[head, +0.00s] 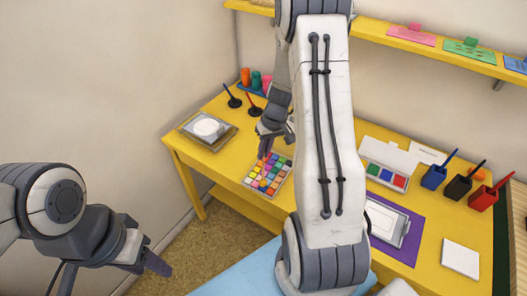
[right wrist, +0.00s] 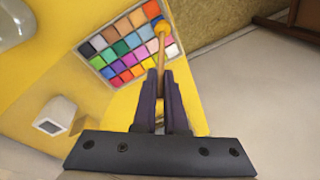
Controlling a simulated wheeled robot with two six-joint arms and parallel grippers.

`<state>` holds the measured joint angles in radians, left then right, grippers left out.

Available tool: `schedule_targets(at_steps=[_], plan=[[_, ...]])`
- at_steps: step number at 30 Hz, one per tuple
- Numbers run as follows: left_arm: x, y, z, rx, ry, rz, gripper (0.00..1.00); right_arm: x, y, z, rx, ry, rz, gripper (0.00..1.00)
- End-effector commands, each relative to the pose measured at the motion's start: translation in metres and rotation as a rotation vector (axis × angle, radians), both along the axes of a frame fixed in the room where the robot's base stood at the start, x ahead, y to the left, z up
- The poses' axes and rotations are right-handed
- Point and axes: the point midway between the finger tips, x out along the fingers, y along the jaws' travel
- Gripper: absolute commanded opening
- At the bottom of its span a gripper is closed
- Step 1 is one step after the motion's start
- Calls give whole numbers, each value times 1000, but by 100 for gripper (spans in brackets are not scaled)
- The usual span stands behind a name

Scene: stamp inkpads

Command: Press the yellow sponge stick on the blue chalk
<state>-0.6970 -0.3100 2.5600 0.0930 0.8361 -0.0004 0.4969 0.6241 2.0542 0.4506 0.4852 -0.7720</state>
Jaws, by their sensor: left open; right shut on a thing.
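My right gripper (right wrist: 163,75) is shut on a wooden stick with a round yellow sponge tip (right wrist: 162,27). In the right wrist view the tip overlaps the right side of the chalk palette (right wrist: 101,66); I cannot tell whether it touches. The palette is a grid of coloured squares, with a blue chalk (right wrist: 146,33) left of the tip and another blue-looking square at its lower left. In the head view the palette (head: 246,182) lies on the yellow table below my right gripper (head: 266,147). My left gripper (head: 153,262) is open and empty, low at the left, away from the table.
A tray with a white disc (head: 208,127) lies left of the palette. Two sticks in black stands (head: 234,101) are behind it. An ink pad box (head: 386,177), a purple mat (head: 409,258) and blue, black and red holders (head: 433,178) are at the right. My right arm hides the table's middle.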

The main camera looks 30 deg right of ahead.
Motion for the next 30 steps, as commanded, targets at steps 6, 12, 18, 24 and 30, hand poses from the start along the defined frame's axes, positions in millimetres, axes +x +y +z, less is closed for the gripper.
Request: schedule_targets(at_steps=[6,12,18,24,30], plan=[[0,0,-3,0,0,0,50,0,0,-3,0,0,0,0],[0,0,-5,0,0,0,50,0,0,-5,0,0,0,0],[0,0,-7,0,0,0,50,0,0,-7,0,0,0,0],[0,0,-10,0,0,0,50,0,0,-10,0,0,0,0],[0,0,-12,0,0,0,50,0,0,-12,0,0,0,0]])
